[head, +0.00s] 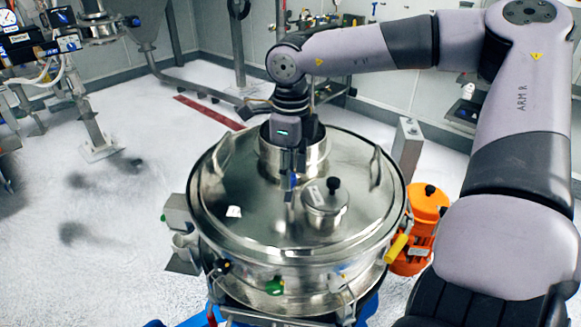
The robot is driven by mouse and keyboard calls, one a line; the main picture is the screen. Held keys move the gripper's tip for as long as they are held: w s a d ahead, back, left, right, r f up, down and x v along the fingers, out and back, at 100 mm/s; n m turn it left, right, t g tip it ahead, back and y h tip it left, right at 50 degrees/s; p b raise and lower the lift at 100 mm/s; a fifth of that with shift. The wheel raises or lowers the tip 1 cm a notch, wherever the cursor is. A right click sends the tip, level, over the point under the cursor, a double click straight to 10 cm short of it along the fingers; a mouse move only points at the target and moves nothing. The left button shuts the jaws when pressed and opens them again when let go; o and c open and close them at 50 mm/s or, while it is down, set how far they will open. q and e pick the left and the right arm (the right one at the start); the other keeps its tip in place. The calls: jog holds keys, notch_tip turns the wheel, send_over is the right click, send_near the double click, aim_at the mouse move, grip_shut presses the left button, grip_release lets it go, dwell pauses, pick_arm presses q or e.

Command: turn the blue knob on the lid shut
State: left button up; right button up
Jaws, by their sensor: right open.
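The round steel sifter lid (245,235) covers the drum in the middle of the head view. A small blue part, seemingly the blue knob (293,181), shows on the lid just in front of the raised steel collar. My right gripper (290,190) reaches down over the collar, and its dark fingers are at the blue part. The fingers are open and hide much of the knob; I cannot tell whether they touch it. The knob's turned position cannot be made out. My left gripper is not in view.
A small capped port with a black knob (333,185) stands right of the fingers. Wire handles (378,168) rise from the lid. Coloured clamps ring the rim, and an orange motor (428,205) sits at the right. Powdery floor lies open at left.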

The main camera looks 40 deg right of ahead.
jog(key=shift+f, duration=0.35)
jog(key=shift+c, duration=0.3)
grip_shut()
